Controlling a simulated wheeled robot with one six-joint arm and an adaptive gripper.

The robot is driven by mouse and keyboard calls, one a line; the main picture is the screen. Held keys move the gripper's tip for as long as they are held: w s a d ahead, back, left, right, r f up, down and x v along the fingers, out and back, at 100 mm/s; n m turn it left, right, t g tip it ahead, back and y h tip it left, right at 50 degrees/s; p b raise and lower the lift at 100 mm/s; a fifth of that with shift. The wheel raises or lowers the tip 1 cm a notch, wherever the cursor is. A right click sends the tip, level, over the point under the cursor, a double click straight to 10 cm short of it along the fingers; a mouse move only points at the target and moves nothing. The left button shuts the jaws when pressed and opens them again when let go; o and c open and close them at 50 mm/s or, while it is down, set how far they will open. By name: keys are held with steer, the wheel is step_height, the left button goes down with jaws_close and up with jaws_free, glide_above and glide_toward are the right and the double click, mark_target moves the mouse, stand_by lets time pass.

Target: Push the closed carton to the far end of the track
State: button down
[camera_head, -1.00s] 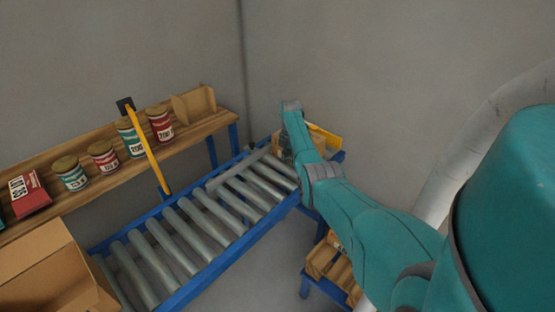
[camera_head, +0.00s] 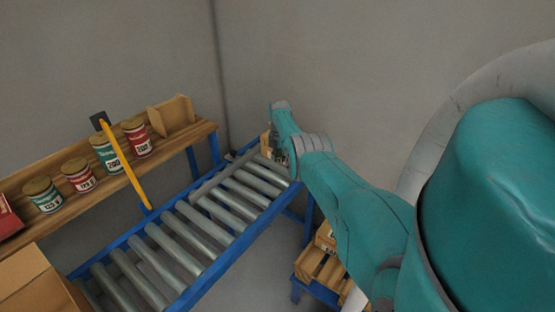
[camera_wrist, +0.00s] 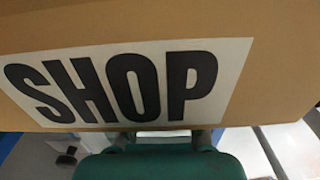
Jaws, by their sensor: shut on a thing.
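The carton (camera_wrist: 280,60) fills most of the wrist view, with a white label reading SHOP on its face. In the head view a small part of the carton (camera_head: 266,144) shows at the far end of the roller track (camera_head: 213,262), mostly hidden behind my arm. My gripper (camera_wrist: 162,134) is at the carton's lower edge in the wrist view, touching it and shut on it. The fingertips are largely hidden by the carton and my wrist. The carton's top is out of sight.
A wooden shelf (camera_head: 77,197) with several labelled cans runs along the left. A yellow bar (camera_head: 126,165) stands between shelf and track. A wooden crate (camera_head: 318,265) is right of the track.

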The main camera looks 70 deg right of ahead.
steer(key=shift+r, duration=0.15)
step_height(320, 180, up, 12)
stand_by(0.7)
